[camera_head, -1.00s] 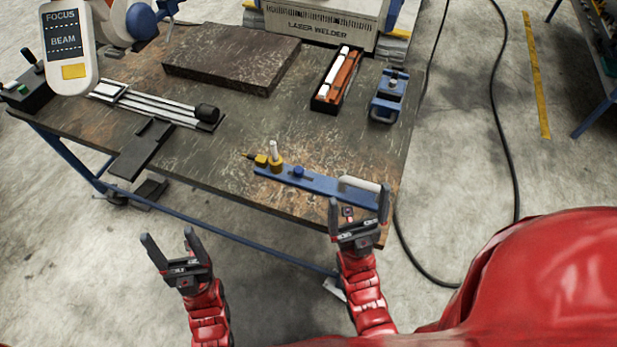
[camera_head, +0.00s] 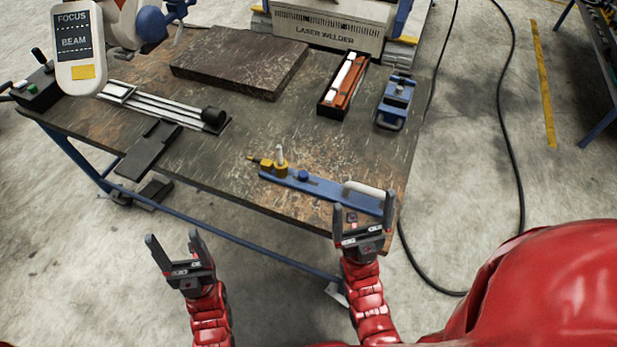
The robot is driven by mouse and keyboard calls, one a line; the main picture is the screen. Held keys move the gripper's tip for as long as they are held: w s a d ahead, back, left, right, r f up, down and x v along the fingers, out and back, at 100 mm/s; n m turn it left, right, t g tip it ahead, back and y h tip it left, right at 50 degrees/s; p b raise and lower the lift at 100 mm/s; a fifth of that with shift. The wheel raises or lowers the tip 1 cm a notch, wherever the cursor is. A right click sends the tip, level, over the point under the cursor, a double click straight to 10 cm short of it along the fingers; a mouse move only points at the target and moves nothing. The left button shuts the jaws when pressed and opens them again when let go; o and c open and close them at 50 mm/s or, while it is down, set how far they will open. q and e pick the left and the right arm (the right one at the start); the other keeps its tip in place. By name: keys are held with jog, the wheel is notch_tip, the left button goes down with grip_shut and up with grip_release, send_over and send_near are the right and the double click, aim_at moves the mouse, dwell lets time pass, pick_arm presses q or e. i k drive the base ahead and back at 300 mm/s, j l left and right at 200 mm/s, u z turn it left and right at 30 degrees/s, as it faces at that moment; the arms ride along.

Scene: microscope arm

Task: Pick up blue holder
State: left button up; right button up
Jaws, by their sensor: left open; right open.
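A long blue bar-shaped holder (camera_head: 325,188) lies along the table's front right edge. It has a white handle at its right end, a blue knob, and a yellow fitting with a pale upright pin at its left end. My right gripper (camera_head: 363,207) is open and empty, its fingertips at the bar's right end in the picture. I cannot tell whether they touch it. My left gripper (camera_head: 172,238) is open and empty, in front of the table's edge, well left of the bar. A smaller blue clamp-like device (camera_head: 396,95) stands farther back on the right.
The worn table (camera_head: 230,150) also carries a dark slab (camera_head: 240,62), a black box with red and white sticks (camera_head: 342,84), and a slide rail (camera_head: 160,108). A hanging control pendant (camera_head: 76,45) is at upper left. The laser welder (camera_head: 325,30) stands behind. The table's middle is clear.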

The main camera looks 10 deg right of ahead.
aim_at(356, 195)
jog(key=i+j+z, duration=0.15)
jog(key=z, duration=0.25)
jog(key=i+j+z, duration=0.15)
jog(key=z, duration=0.2)
jog(key=j+z, duration=0.4)
jog(key=i, duration=0.05)
